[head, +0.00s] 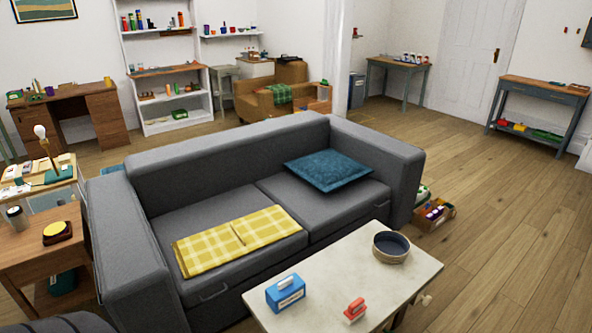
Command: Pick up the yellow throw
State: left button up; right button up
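The yellow throw (237,240) is a folded yellow and white plaid cloth. It lies flat on the left seat cushion of the grey sofa (160,207), reaching toward the sofa's front edge. Neither of my grippers shows in the head view, and nothing is touching the throw.
A pale table (340,261) stands in front of the sofa, holding a blue box (286,294), a red object (355,310) and a dark round bowl (391,247). A teal cushion (326,170) lies on the right seat. A wooden side table (35,245) stands at left. Floor at right is open.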

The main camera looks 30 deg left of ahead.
aim_at(232, 240)
jog(key=u, duration=1.55)
